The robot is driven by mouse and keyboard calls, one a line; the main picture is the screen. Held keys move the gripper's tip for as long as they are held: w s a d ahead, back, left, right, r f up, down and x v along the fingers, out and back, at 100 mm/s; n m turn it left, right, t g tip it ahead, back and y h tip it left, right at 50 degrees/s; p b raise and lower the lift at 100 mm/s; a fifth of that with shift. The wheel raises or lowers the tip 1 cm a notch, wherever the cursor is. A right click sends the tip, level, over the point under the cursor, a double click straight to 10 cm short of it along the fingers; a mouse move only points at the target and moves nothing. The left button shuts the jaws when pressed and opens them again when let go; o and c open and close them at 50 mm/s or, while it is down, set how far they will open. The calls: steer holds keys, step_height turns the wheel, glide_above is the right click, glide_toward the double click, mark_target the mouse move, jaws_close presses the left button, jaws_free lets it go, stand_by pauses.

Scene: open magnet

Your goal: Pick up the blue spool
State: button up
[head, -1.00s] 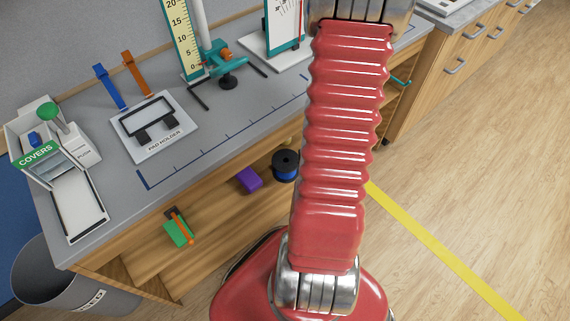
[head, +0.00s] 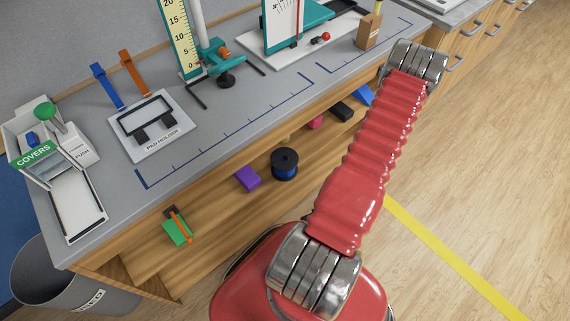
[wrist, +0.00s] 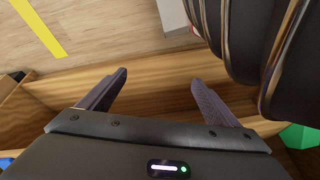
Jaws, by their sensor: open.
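The blue spool (head: 285,165) has black flanges and a blue winding. In the head view it stands on the wooden shelf (head: 215,205) under the bench, just right of a purple block (head: 248,178). My gripper (wrist: 159,82) shows only in the wrist view, its two dark fingers spread apart with nothing between them, over wood boards. The spool cannot be made out in the wrist view. My gripper's distance from it cannot be told.
The shelf also holds a green item (head: 177,230), a pink item (head: 315,122), a black block (head: 341,112) and a blue wedge (head: 363,95). The bench top (head: 225,118) overhangs them. A grey bin (head: 65,280) stands at lower left. Floor (head: 490,170) at right is clear.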

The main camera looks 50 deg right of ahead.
steer(key=w+a+t, duration=0.1)
steer(key=w+t, duration=0.1)
steer(key=w, duration=0.1)
steer(key=n+t+h, duration=0.2)
steer(key=t+h, duration=0.2)
steer(key=t, duration=0.3)
glide_toward(290, 177)
step_height(290, 177, up, 4)
steer(key=w, duration=0.1)
steer(key=shift+d, duration=0.25)
steer(key=shift+y, duration=0.3)
steer(key=shift+x, duration=4.35)
steer(key=shift+f, duration=0.1)
steer(key=shift+x, duration=2.55)
steer(key=shift+s+d, duration=0.1)
steer(key=shift+d, duration=0.05)
